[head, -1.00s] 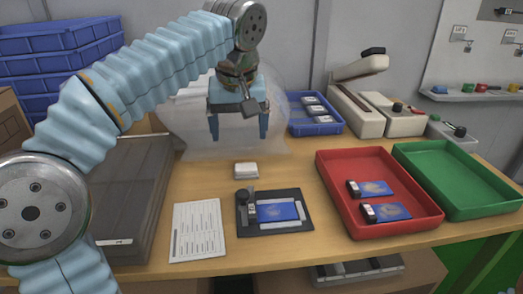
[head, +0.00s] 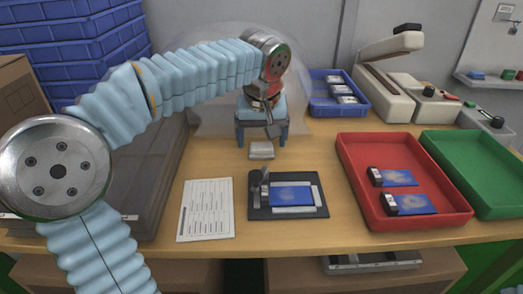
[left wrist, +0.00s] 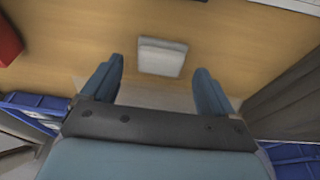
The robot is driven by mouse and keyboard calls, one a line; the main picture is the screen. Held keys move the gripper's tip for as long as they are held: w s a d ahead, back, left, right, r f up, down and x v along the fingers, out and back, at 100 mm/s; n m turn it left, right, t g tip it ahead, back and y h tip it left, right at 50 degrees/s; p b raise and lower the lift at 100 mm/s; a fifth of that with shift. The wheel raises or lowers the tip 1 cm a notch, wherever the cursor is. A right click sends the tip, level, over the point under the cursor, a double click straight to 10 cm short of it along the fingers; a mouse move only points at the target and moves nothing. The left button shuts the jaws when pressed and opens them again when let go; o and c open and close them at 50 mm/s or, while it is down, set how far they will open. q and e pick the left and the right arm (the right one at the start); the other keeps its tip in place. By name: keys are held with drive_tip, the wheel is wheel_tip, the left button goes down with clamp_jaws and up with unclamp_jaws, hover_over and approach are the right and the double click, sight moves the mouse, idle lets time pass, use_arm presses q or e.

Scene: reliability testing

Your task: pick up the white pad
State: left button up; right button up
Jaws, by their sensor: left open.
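The white pad (head: 262,150) is a small, pale square block lying on the wooden table, behind the dark fixture. It also shows in the left wrist view (left wrist: 161,58), a little beyond the gap between the fingers. My left gripper (head: 261,143) is open and empty, with its blue fingers pointing down just behind and above the pad. In the left wrist view the two fingers (left wrist: 158,90) stand apart on either side of the pad's line, not touching it. My right gripper is not in view.
A dark fixture (head: 256,210) with a blue board stands in front of the pad, beside a printed sheet (head: 207,209). A red tray (head: 365,205) with two boards and a green tray (head: 475,170) are at the right. A blue bin (head: 318,107) is behind.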

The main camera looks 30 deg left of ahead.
use_arm(q)
drive_tip(key=shift+x, duration=1)
drive_tip(key=c, duration=1.1)
drive_tip(key=shift+r, duration=0.15)
drive_tip(key=shift+r, duration=0.2)
wheel_tip(320, 180, up, 2)
drive_tip(key=shift+r, duration=0.2)
drive_tip(key=s+d+r, duration=0.7)
drive_tip(key=s+r, duration=0.3)
drive_tip(key=s, duration=0.2)
drive_tip(key=shift+d, duration=0.15)
